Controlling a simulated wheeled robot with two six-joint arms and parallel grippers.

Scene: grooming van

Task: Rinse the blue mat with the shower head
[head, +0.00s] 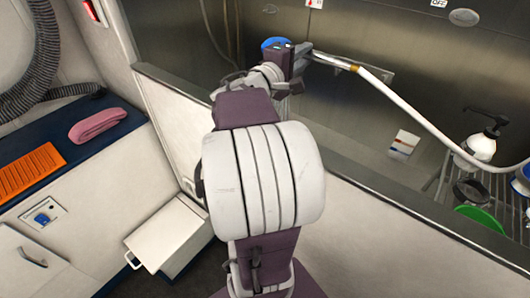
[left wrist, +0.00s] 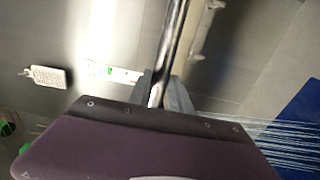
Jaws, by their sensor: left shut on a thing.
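My left gripper (head: 301,62) reaches over the tub wall and is shut on the shower head's handle. A white hose (head: 400,98) runs from there toward the right. In the left wrist view, the two fingers (left wrist: 161,92) close around the shiny shower head handle (left wrist: 171,45). The spraying end is hidden behind the gripper body. Thin water streams come out at the right and reach the blue mat (left wrist: 303,112), which shows only partly at the right edge. My right gripper is not in view.
The tub's near wall (head: 360,180) runs under my arm. A pump bottle (head: 484,138) and a green bowl (head: 480,217) stand on a wire rack at the right. A blue counter at the left holds a pink towel (head: 97,125) and an orange mat (head: 30,170).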

